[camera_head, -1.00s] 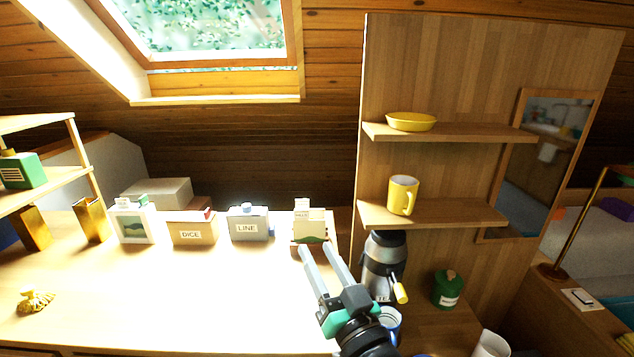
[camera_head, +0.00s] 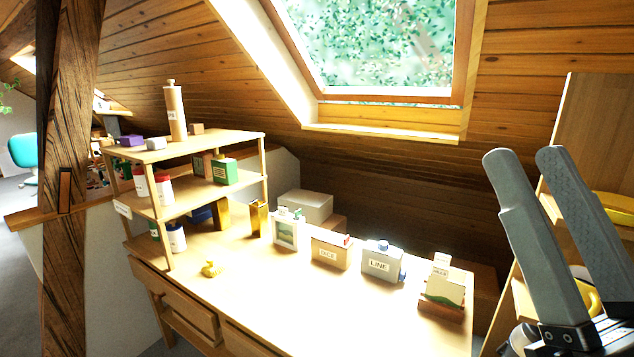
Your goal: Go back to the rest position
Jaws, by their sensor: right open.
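My right gripper (camera_head: 528,175) is at the right edge of the head view, close to the camera. Its two grey fingers point up and stand apart, with nothing between them. It hangs in front of the wooden shelf panel (camera_head: 592,125) and hides part of it. My left gripper is not in view.
A wooden desk (camera_head: 300,310) carries a box marked DICE (camera_head: 331,251), a box marked LINE (camera_head: 381,262) and other small boxes. A shelf unit (camera_head: 215,142) with jars stands at the left. A timber post (camera_head: 65,250) rises further left. The desk's front middle is clear.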

